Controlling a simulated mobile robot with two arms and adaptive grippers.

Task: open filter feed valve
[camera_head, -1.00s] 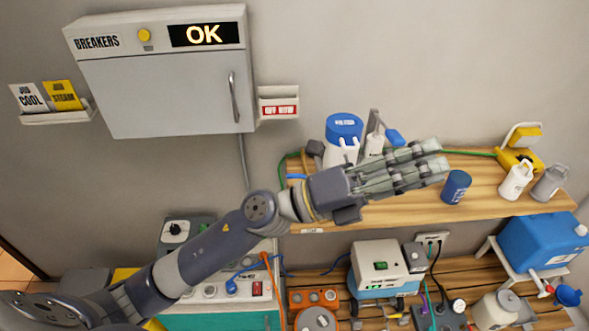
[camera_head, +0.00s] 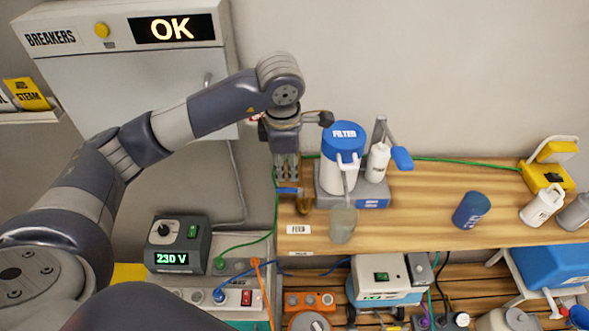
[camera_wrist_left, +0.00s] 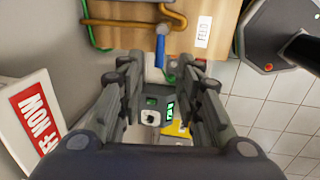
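The filter feed valve is at the left end of the upper wooden shelf. Its blue lever (camera_head: 288,190) points left from a brass fitting (camera_head: 304,203), near the FEED label (camera_head: 299,229). In the left wrist view the blue lever (camera_wrist_left: 161,48) hangs from the brass pipe (camera_wrist_left: 172,17). My left gripper (camera_head: 287,174) points down just above the lever. In the wrist view its fingers (camera_wrist_left: 160,72) are apart with nothing held; the lever lies in line with the gap at their tips. Contact cannot be told. The white filter with blue FILTER lid (camera_head: 343,165) stands right of it. My right gripper is out of view.
A clear cup (camera_head: 343,222) stands in front of the filter. A blue can (camera_head: 471,210) and white bottle (camera_head: 541,205) are further right. A breaker box (camera_head: 135,75) hangs behind my left arm. A 230 V unit (camera_head: 178,245) sits below left.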

